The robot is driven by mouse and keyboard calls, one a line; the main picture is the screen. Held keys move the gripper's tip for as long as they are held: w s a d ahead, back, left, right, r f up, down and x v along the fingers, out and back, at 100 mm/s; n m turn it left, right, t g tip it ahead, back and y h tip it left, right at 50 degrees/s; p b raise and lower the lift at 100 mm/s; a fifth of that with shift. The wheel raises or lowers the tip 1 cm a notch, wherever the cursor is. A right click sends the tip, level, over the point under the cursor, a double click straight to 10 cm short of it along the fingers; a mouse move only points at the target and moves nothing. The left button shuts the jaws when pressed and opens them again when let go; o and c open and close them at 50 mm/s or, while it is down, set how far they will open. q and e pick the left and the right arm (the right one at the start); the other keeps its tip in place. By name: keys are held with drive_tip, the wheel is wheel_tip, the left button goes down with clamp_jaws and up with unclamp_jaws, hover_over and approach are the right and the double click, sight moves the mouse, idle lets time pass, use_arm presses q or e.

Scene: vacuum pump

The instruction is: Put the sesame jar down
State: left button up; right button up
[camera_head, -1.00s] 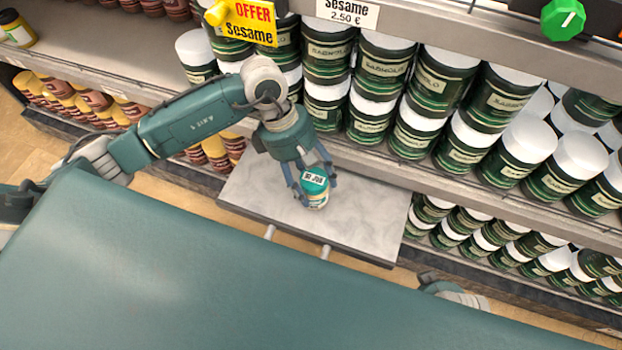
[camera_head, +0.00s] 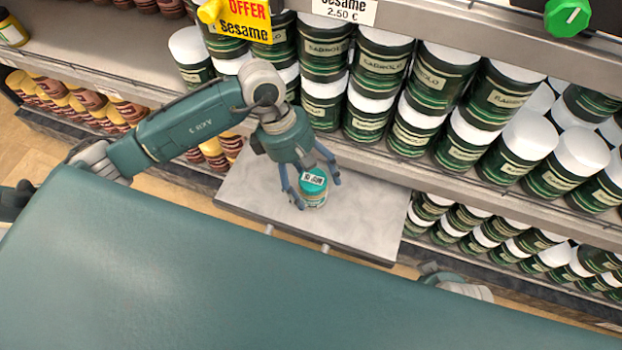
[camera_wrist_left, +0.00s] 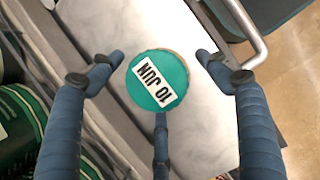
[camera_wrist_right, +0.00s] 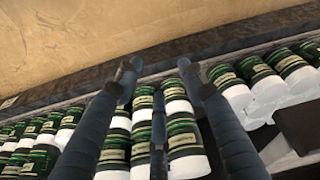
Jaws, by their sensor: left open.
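The sesame jar (camera_head: 313,188) stands upright on a grey tray (camera_head: 357,222) in the head view. It has a teal lid marked "10 JUN". My left gripper (camera_head: 311,184) is open around the jar. In the left wrist view the jar lid (camera_wrist_left: 157,80) lies between the spread fingers of my left gripper (camera_wrist_left: 156,75), with gaps at both sides. My right gripper's fingers (camera_wrist_right: 158,78) are spread and empty in the right wrist view.
Shelves of green jars with white lids (camera_head: 410,75) stand right behind the tray. A yellow offer sign (camera_head: 240,18) hangs above. Brown jars with yellow lids (camera_head: 85,100) fill the lower left shelf. The tray's right part is clear.

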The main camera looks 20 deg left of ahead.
use_arm(q)
drive_tip(key=shift+r, duration=0.1)
drive_tip(key=p+v, duration=0.1)
drive_tip(key=v, duration=0.6)
drive_tip(key=shift+a+r, duration=0.1)
drive_tip(key=shift+r, duration=0.15)
use_arm(e)
drive_tip(key=f, duration=0.3)
drive_tip(key=shift+s+f, duration=0.25)
drive_tip(key=shift+f, duration=0.1)
drive_tip(key=shift+s, duration=0.15)
